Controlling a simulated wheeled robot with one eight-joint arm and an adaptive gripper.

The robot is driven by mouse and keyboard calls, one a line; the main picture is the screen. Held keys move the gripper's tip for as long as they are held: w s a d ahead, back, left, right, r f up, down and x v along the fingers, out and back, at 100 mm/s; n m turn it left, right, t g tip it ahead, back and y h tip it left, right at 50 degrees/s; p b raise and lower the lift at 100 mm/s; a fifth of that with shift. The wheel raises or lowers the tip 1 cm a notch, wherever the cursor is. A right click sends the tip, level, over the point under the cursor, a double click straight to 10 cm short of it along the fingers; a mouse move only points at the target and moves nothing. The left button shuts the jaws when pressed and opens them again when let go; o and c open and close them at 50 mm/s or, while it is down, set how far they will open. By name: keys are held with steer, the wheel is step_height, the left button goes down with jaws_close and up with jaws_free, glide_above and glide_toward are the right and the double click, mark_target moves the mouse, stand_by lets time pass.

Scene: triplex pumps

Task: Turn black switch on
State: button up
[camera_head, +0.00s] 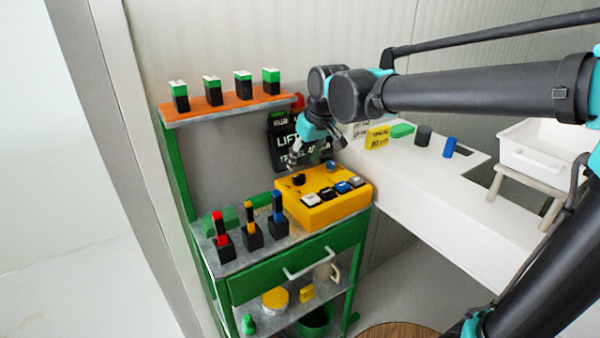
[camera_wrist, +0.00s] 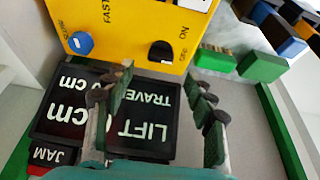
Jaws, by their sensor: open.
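The black switch (camera_head: 298,180) is a small knob on the back left of the yellow control box (camera_head: 322,212). It also shows in the wrist view (camera_wrist: 162,52), at the box edge beside the printed words ON and OFF; I cannot tell its setting. A blue knob (camera_wrist: 80,43) marked SLOW and FAST sits on the same face and also shows in the head view (camera_head: 331,166). My gripper (camera_head: 318,152) is above and behind the box. Its fingers (camera_wrist: 158,82) are apart and empty, with the switch beyond and between the tips, not visibly touched.
A black LIFT TRAVEL display (camera_wrist: 105,112) stands behind the box, close to my fingers. Several coloured buttons are on the box front. Black holders with red, yellow and blue handles (camera_head: 278,228) stand to the left. An orange shelf (camera_head: 228,108) is above left, a white counter (camera_head: 420,178) right.

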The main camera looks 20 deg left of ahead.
mark_target(299, 175)
steer(key=x, duration=0.5)
steer(key=shift+w+a+f, duration=0.1)
steer(key=shift+f, duration=0.25)
steer(key=c, duration=1.2)
steer(key=shift+o, duration=0.2)
steer(key=shift+n, duration=0.3)
steer(key=n, duration=0.1)
steer(key=n+g, duration=0.1)
steer(key=n, duration=0.1)
steer(key=n+g+y, duration=0.1)
steer(key=n, duration=0.1)
steer(key=shift+w, duration=0.25)
steer(key=n+g, duration=0.1)
steer(key=n, duration=0.2)
steer(key=n+g, duration=0.1)
steer(key=n, duration=0.2)
steer(key=shift+w, duration=0.1)
